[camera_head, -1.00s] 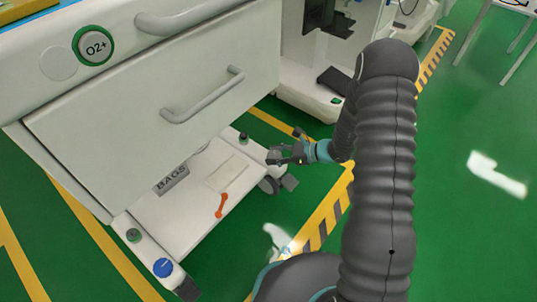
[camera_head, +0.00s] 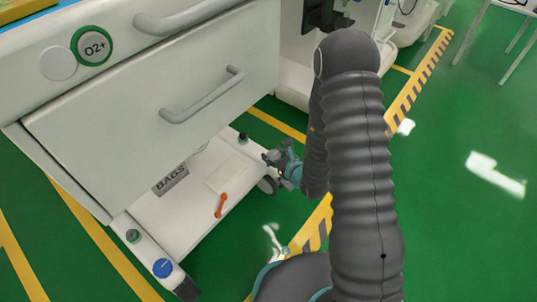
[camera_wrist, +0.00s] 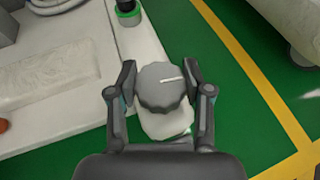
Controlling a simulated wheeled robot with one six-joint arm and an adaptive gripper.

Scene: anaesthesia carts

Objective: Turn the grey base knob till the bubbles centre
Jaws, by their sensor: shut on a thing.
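The grey base knob (camera_wrist: 160,88) is round with a scalloped rim and a white line on top that points right in the wrist view. It stands on the white front corner of the cart base. My gripper (camera_wrist: 160,76) has one finger on each side of the knob and is shut on it. In the head view my gripper (camera_head: 269,157) is at the base's right corner and mostly hides the knob. A dark round level with a green ring (camera_wrist: 127,10) is just beyond the knob, and another level (camera_head: 133,236) is at the left corner. Their bubbles are too small to read.
A blue knob (camera_head: 162,268) is on the base's left corner. An orange lever (camera_head: 221,204) and a BAGS label (camera_head: 170,179) are on the base shelf. The drawer (camera_head: 150,125) overhangs the shelf.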

